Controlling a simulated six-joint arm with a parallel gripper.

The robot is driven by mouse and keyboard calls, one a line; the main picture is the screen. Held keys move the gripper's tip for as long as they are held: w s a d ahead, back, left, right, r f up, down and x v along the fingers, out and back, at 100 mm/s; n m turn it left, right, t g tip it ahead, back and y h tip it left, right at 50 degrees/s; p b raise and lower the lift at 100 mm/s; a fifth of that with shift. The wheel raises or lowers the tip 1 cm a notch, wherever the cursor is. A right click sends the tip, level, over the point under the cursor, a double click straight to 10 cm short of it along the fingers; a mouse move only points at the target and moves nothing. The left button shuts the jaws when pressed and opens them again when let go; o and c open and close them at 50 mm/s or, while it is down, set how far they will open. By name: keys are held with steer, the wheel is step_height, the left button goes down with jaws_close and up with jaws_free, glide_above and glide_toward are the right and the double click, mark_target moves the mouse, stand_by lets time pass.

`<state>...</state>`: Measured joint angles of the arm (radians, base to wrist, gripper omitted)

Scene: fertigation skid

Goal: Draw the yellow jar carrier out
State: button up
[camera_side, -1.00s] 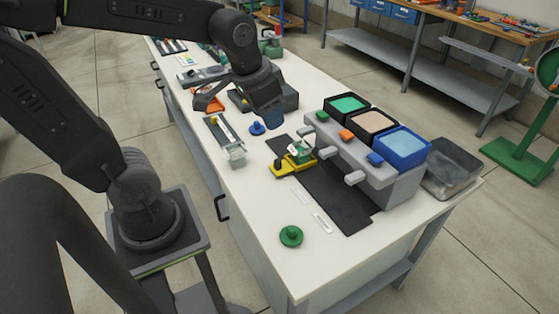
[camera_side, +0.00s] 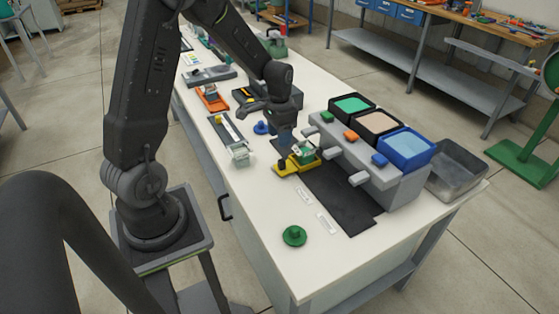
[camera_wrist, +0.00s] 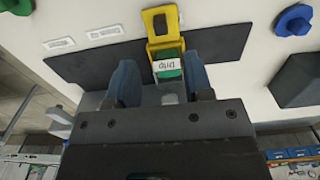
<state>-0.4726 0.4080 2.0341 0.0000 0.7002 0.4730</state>
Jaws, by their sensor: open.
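The yellow jar carrier (camera_side: 283,171) sits on the black mat at the front of the grey dispenser. Its yellow loop handle (camera_wrist: 160,17) points away from the dispenser. A jar with green contents and a white label (camera_wrist: 166,66) stands in the carrier; it also shows in the side view (camera_side: 305,151). My gripper (camera_side: 287,146) is pointing down close by the carrier, with blue fingers. In the wrist view my gripper (camera_wrist: 160,74) is open, its fingers to either side of the jar in the picture. I cannot tell whether they touch anything.
The grey dispenser (camera_side: 397,180) carries green, peach and blue bins and white paddles. A metal bin (camera_side: 457,170) stands beside it. A green knob (camera_side: 294,236) and blue knob (camera_side: 261,128) lie on the white table. The black mat (camera_side: 345,208) is clear toward the front.

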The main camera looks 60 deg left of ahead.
mark_target(280, 161)
step_height(280, 161, down, 10)
steer(key=shift+r, duration=0.1)
stand_by(0.4)
jaws_close()
stand_by(0.3)
